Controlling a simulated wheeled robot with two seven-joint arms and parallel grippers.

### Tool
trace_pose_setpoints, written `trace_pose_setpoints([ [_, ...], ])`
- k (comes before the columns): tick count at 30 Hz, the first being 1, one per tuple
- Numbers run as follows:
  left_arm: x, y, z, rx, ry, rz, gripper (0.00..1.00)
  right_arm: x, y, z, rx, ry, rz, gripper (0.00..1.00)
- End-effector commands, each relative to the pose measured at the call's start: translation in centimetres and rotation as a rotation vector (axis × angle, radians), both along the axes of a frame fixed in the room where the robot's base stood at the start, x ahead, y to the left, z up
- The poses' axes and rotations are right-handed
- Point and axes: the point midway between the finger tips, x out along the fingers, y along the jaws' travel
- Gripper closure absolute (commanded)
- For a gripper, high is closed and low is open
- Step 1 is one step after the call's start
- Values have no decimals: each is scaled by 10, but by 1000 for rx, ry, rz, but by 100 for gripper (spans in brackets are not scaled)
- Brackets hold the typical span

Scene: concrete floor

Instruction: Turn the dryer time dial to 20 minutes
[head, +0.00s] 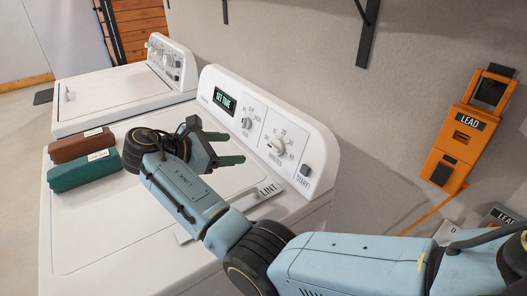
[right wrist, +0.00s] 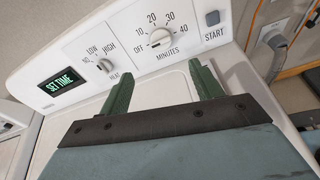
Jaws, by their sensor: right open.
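The minutes dial (head: 278,146) is a pale round knob on the white dryer's sloped back panel. In the right wrist view the dial (right wrist: 160,38) has OFF, 10, 20, 30 and 40 around it, and its pointer seems to be toward OFF. The display (head: 224,100) reads SET TIME in green. My right gripper (head: 228,148) is open and empty above the dryer top, in front of the panel. In the right wrist view its two green fingers (right wrist: 160,70) are apart, short of the dial and not touching it. My left gripper is not in view.
The heat dial (head: 246,122) is left of the minutes dial, and the START button (head: 305,170) is to its right. Red (head: 80,146) and teal (head: 85,171) cases lie on the dryer top. An orange LEAD device (head: 462,139) is on the wall at right.

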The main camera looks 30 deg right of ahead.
Motion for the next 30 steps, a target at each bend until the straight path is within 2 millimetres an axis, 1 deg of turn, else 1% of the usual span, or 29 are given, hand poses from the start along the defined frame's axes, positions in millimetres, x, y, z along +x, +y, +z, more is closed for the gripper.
trace_pose_setpoints([
  [5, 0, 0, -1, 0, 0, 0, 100, 1, -22, -9, -1, 0, -3, 35],
  [12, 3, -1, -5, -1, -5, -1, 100, 6, -70, -29, 0, 1, -3, 35],
  [18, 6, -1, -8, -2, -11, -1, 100, 9, -102, -42, 0, 1, -2, 35],
  [21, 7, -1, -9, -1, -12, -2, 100, 10, -113, -46, -1, 1, -2, 35],
  [24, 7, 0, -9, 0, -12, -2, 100, 11, -118, -48, 0, 0, 0, 35],
  [30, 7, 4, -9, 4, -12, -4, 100, 11, -121, -49, 1, 0, 0, 35],
])
